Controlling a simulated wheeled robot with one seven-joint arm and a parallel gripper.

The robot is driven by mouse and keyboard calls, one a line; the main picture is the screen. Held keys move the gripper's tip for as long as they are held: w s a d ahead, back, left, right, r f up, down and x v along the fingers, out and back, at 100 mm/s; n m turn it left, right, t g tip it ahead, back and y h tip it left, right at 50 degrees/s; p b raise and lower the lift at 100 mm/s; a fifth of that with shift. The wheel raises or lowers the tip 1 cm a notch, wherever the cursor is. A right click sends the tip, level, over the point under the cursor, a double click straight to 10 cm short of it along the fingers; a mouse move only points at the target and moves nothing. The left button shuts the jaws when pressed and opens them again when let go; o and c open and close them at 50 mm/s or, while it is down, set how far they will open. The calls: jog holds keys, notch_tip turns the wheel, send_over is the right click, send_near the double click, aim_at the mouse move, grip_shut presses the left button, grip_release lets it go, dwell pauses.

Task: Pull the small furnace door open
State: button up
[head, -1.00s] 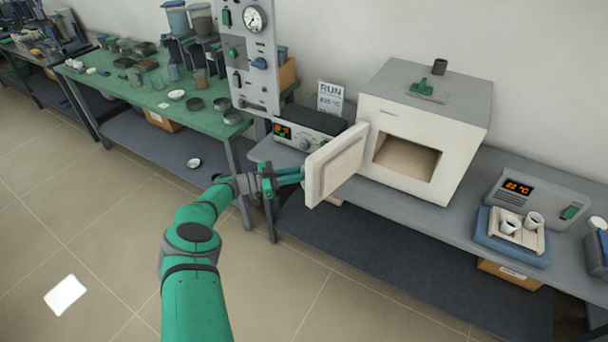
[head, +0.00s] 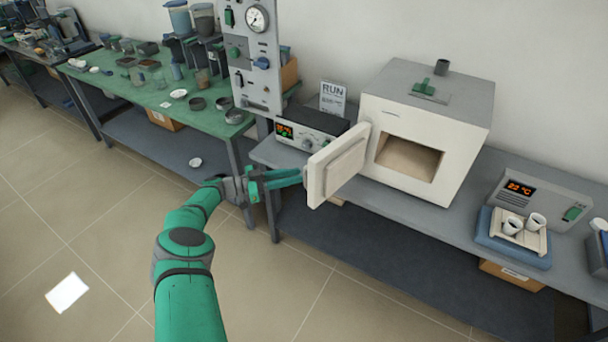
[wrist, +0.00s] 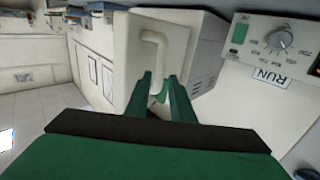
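The small furnace (head: 420,128) is a white box with a grey top on the bench. Its pale door (head: 337,166) stands swung open to the left, and the chamber opening (head: 408,157) is exposed. My gripper (head: 301,177) is at the outer side of the door, by its left edge. In the wrist view the door's outer face (wrist: 128,60) carries a pale looped handle (wrist: 153,38). My two green fingers (wrist: 160,78) are apart there, with the handle's lower end seen between their tips. I cannot tell whether they touch it. The handle is hidden in the head view.
A controller box (head: 302,133) with a lit display stands left of the furnace, near the door. A grey gauge panel (head: 250,50) rises behind my gripper. A balance-like unit with cups on a tray (head: 517,236) stands to the right. The floor (head: 120,240) at left is mostly clear.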

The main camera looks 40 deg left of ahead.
jog(key=v, duration=0.5)
jog(key=shift+s+a, duration=0.2)
jog(key=shift+s, duration=0.1)
